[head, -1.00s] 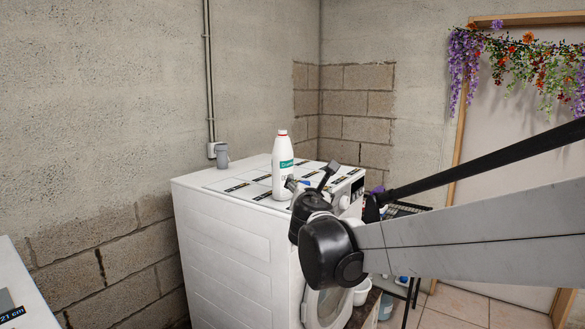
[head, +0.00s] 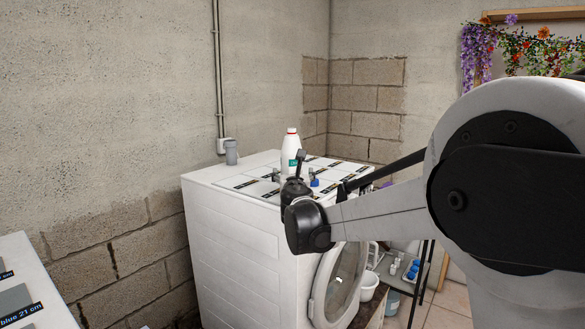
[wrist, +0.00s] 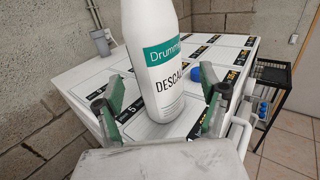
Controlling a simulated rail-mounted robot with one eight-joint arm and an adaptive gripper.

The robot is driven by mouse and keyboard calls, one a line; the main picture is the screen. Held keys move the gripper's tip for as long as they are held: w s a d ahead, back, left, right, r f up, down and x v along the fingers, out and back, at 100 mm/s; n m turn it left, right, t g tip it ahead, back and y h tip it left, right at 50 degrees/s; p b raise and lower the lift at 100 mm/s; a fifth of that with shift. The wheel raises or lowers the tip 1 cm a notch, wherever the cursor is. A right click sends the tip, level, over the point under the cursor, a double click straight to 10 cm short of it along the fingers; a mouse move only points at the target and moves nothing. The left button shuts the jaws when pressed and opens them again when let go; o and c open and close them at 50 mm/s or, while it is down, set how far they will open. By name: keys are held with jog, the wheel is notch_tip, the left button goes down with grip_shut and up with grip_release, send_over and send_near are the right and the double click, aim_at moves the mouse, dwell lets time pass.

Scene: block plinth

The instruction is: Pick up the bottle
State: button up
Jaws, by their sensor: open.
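The white bottle (head: 290,149) with a red cap and a green label stands upright on top of the white washing machine (head: 235,230). In the wrist view the bottle (wrist: 155,90) is large and close, with its cap out of frame. My gripper (wrist: 162,112) is open, with one green-padded finger to the left of the bottle and one to the right. The fingers look apart from the bottle. In the head view my gripper (head: 290,175) is at the machine's top front edge, in front of the bottle, hiding its lower part.
A grey cup (head: 231,152) stands at the machine's back left corner. A small blue object (head: 314,181) lies right of the bottle. Labelled cards cover the top. A black rack (wrist: 270,75) stands to the right.

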aim_at(292, 156)
jog(key=shift+w+a+p, duration=0.2)
jog(key=shift+w+p, duration=0.15)
jog(key=shift+w, duration=0.95)
jog(key=shift+w+a+p, duration=0.2)
jog(key=shift+w+p, duration=0.15)
jog(key=shift+w, duration=0.95)
jog(key=shift+c, duration=0.2)
jog(key=c, duration=1.5)
notch_tip(292, 156, up, 4)
jog(key=shift+f+b, duration=0.1)
jog(key=shift+b, duration=0.3)
jog(key=s+a+r, duration=0.1)
jog(key=a+r, duration=0.1)
jog(key=a, duration=0.1)
jog(key=s+a+r+b, duration=0.1)
jog(key=s+a+r, duration=0.1)
jog(key=a, duration=0.2)
jog(key=s+a+r, duration=0.1)
jog(key=a+r, duration=0.2)
jog(key=shift+s+a, duration=0.35)
